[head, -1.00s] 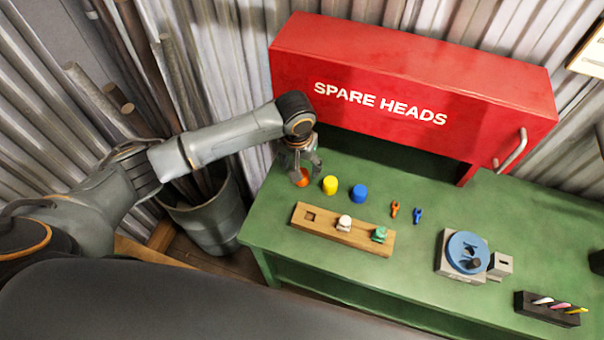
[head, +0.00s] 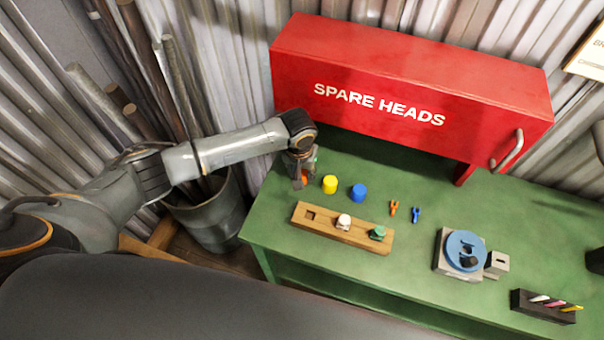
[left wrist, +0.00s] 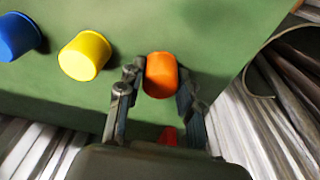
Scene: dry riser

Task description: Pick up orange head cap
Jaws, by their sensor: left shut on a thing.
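The orange head cap (left wrist: 160,76) is a small orange cylinder near the left end of the green bench. My left gripper (head: 300,180) is shut on it, with one finger on each side, as the left wrist view (left wrist: 160,92) shows. In the head view only a bit of orange shows between the fingers. I cannot tell whether the cap still touches the bench top. My right gripper is in neither view.
A yellow cap (head: 330,184) and a blue cap (head: 358,193) stand just right of my gripper. A wooden block (head: 322,228) lies in front of them. The red SPARE HEADS cabinet (head: 400,95) stands behind. A grey bin (head: 215,222) is beside the bench (head: 270,215).

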